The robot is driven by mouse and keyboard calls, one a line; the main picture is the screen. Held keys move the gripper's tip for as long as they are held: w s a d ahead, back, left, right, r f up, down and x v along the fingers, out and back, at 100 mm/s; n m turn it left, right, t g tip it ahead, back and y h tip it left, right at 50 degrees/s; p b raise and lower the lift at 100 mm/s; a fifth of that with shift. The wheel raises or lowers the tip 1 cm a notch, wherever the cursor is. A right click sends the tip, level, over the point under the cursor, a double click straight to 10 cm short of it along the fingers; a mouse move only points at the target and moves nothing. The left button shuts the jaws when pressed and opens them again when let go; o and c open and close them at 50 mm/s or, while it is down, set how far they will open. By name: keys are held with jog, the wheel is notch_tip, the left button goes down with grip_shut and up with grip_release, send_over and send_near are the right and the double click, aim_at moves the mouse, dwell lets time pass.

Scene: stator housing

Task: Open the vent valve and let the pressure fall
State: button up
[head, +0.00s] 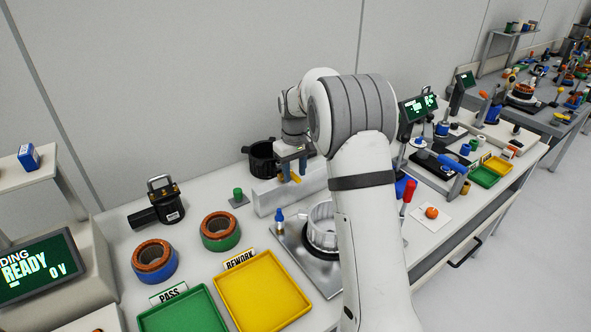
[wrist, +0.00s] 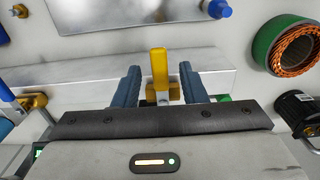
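The yellow valve lever (wrist: 159,62) stands between my gripper's two blue fingers in the wrist view, on a small brass body (wrist: 174,93). My gripper (wrist: 157,75) is open, with a gap on each side of the lever. In the head view my gripper (head: 292,166) points down over the grey block (head: 270,198), and the yellow lever (head: 295,178) shows just below it. A second brass fitting (wrist: 34,102) with a blue handle is at the left of the wrist view. A green display (head: 418,107) stands behind my arm; its figures are too small to read.
A clear ring housing (head: 321,222) sits on a metal plate (head: 288,240), partly behind my arm. A blue-topped post (head: 280,220), a green knob (head: 238,195), a black housing (head: 262,158) and two wound stators (head: 220,231) stand nearby. Yellow (head: 297,296) and green trays lie in front.

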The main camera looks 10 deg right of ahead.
jog(key=shift+c, duration=0.2)
grip_shut()
